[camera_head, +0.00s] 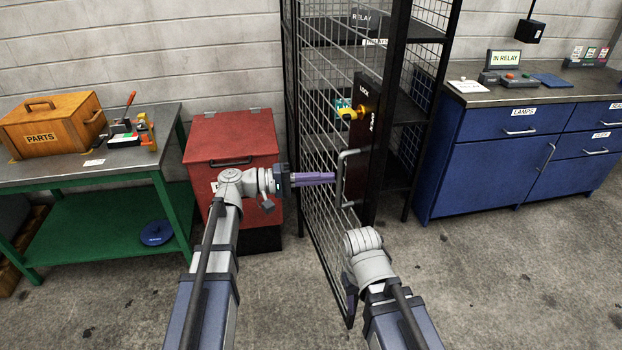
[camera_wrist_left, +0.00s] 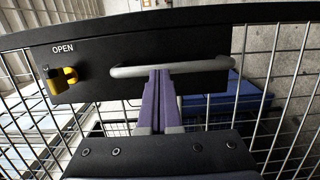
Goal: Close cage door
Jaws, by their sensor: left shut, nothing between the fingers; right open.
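The cage door (camera_head: 320,130) is a wire-mesh panel in a dark frame, standing swung out from the cage toward me in the head view. It carries a dark plate with a grey bar handle (camera_head: 342,178) and a yellow lock knob (camera_head: 357,112). My left gripper (camera_head: 334,177) is shut and empty, its purple fingertips right at the handle. In the left wrist view the fingertips (camera_wrist_left: 161,72) overlap the handle bar (camera_wrist_left: 205,66); I cannot tell whether they touch. The yellow knob (camera_wrist_left: 62,80) shows there below the word OPEN.
The cage (camera_head: 392,120) with shelves stands behind the door. A red bin (camera_head: 225,135) stands left of the door, near my left arm. A green workbench (camera_head: 100,215) is at the left, and blue cabinets (camera_head: 490,150) at the right. The floor at right front is clear.

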